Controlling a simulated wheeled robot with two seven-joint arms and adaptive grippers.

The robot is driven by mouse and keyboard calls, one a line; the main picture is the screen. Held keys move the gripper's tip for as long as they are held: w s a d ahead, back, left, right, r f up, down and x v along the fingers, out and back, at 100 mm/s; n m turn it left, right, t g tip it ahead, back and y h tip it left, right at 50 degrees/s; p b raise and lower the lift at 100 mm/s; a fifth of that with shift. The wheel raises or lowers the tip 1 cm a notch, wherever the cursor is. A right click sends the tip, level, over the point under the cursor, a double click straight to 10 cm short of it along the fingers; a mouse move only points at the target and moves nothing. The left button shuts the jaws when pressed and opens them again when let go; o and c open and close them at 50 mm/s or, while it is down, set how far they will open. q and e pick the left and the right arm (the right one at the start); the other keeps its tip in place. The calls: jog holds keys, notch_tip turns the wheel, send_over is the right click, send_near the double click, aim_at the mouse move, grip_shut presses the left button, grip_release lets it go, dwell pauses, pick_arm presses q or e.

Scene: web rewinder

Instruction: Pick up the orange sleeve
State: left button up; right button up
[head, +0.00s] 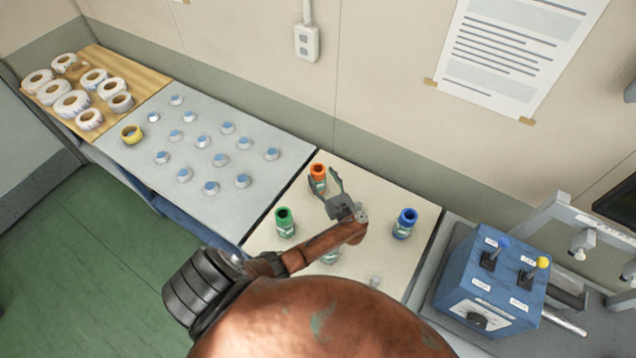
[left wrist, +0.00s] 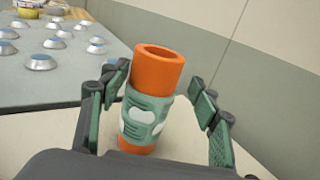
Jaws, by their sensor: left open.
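The orange sleeve (head: 318,172) stands upright on the cream table top (head: 267,238), near its back edge. It is a hollow orange tube with a green and white band around its middle. In the left wrist view the orange sleeve (left wrist: 158,68) is between the fingers of my left gripper (left wrist: 158,110), with a visible gap at the right finger; I cannot tell if the left finger touches it. My left gripper (head: 329,187) is open at the sleeve in the head view. My right gripper is not in view.
A green sleeve (head: 285,222) stands to the left and a blue sleeve (head: 405,223) to the right on the same table. A blue control box (head: 490,279) stands further right. The wall rises behind the table.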

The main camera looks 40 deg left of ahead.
pick_arm(q)
jog(key=x, duration=0.7)
jog(key=shift+a, duration=0.5)
jog(key=shift+s, duration=0.15)
grip_shut()
